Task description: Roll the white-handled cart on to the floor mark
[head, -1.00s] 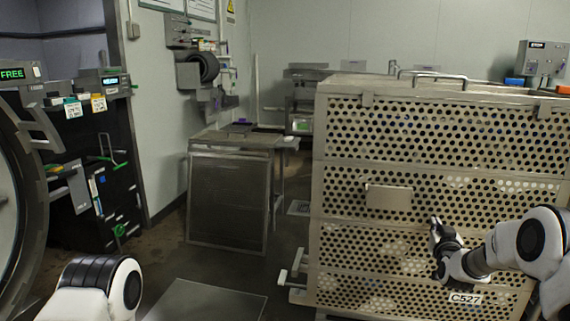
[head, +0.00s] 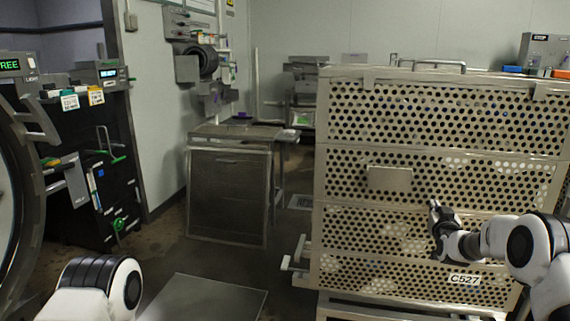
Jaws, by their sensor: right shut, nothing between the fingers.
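A large perforated metal basket (head: 390,178) labelled C527 fills the right side, on a low metal frame (head: 345,309) that shows only in part. Pale bars (head: 294,262) stick out low at its left; I cannot tell whether they are the cart's white handle. My right gripper (head: 435,206) is shut and empty, in front of the basket's perforated face, right of and below its small plate; contact is unclear. My left gripper is out of view. A grey floor panel (head: 205,298) lies at the bottom; I cannot tell whether it is the floor mark.
A metal table (head: 230,195) with a mesh front stands left of the basket. A dark floor strip lies between them, with a small marked plate (head: 301,202) on it. A round autoclave door frame (head: 22,190) and a black cabinet (head: 95,160) stand at the left.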

